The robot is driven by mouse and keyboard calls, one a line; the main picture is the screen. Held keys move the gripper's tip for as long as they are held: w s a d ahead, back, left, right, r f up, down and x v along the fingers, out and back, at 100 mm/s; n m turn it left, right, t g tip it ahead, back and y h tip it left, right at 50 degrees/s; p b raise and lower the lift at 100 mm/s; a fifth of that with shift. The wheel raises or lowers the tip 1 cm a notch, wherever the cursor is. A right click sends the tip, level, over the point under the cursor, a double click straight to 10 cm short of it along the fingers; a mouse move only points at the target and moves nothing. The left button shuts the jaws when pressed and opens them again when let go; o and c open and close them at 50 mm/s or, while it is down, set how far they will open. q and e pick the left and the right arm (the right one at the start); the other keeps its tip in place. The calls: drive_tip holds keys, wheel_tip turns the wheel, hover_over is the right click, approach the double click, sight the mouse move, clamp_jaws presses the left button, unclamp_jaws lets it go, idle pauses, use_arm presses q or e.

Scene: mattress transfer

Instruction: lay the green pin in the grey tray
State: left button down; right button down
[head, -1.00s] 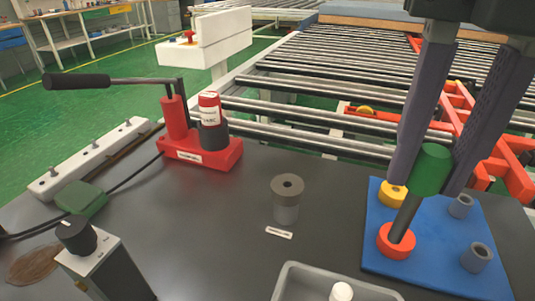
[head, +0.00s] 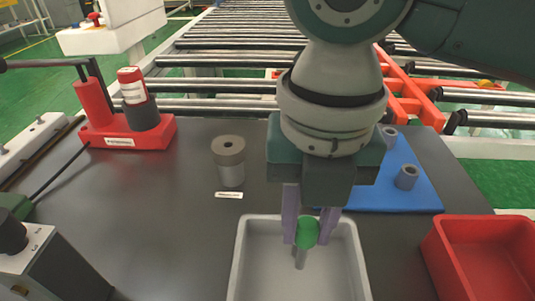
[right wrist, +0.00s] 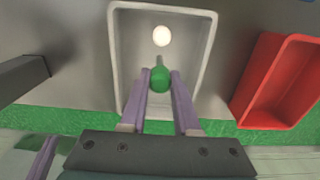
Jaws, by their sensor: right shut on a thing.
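The green pin (head: 307,232) has a green head and a grey shaft. My right gripper (head: 308,238) is shut on its head, with the shaft pointing down over the grey tray (head: 240,258). In the right wrist view the pin (right wrist: 160,80) sits between the two purple fingers, above the tray's (right wrist: 116,50) near part. Whether the shaft touches the tray floor I cannot tell. A white round-topped thing (right wrist: 162,36) is in the tray; my gripper seems to hide it in the head view. My left gripper does not show in the head view.
A red bin (head: 440,255) stands right of the tray. A blue board (head: 415,190) with grey sockets lies behind, partly hidden by my arm.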

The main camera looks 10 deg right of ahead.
sight(300, 266)
drive_tip(key=shift+f+b, duration=0.35)
drive_tip(key=shift+f, duration=1.65)
drive_tip(key=shift+f, duration=0.1)
drive_tip(key=c, duration=0.6)
unclamp_jaws()
drive_tip(key=shift+c, duration=0.2)
